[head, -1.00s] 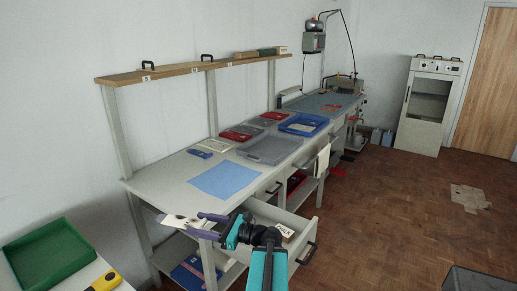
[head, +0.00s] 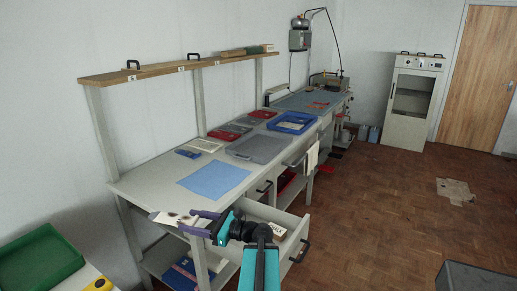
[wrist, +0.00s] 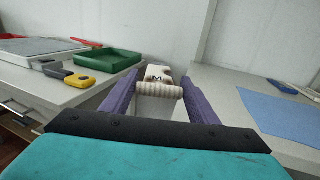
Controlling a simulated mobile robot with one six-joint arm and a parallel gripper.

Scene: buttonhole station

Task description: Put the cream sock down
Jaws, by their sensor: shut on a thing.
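My gripper (head: 188,224) is shut on the cream sock (head: 166,218), near the front left end of the long grey bench (head: 143,190). In the wrist view, the sock (wrist: 158,74) shows between my purple fingers (wrist: 160,84). It has a ribbed cuff across the gap and a dark mark on its pale body. In the head view it sticks out to the left, past the fingertips. I cannot tell how high it is above the bench's level.
A blue cloth (head: 214,181) lies flat on the bench, with bare top around it. An open drawer (head: 297,232) juts out at the front. A green tray (head: 40,262) and a yellow tool (wrist: 80,79) are on another table at left. A grey tray (head: 262,147) stands farther back.

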